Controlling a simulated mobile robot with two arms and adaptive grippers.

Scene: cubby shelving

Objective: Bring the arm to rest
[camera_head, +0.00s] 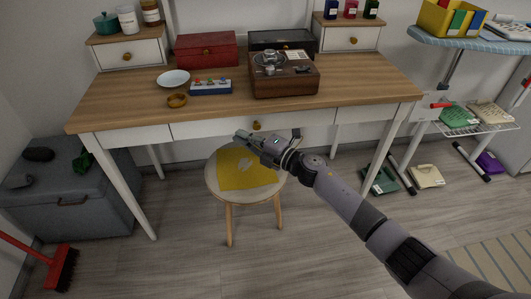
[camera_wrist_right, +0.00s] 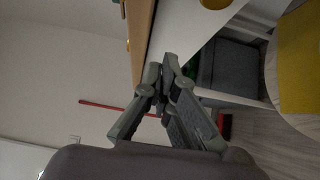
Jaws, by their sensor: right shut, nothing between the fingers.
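My right arm reaches in from the lower right in the head view. Its gripper (camera_head: 241,134) is shut and empty, in front of the desk's drawer front and above the round stool (camera_head: 212,183) with a yellow cloth (camera_head: 245,170). In the right wrist view the gripper's fingers (camera_wrist_right: 168,62) meet at their tips with nothing between them. The wooden desk (camera_head: 130,104) stands just behind the gripper in the head view. My left gripper does not show in either view.
On the desk are a record player (camera_head: 285,82), a red box (camera_head: 206,49), a white plate (camera_head: 173,78) and a blue tray (camera_head: 211,88). A grey chest (camera_head: 75,212) and red broom (camera_head: 62,268) stand left. An ironing board (camera_head: 470,44) and rack stand right. Floor in front is clear.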

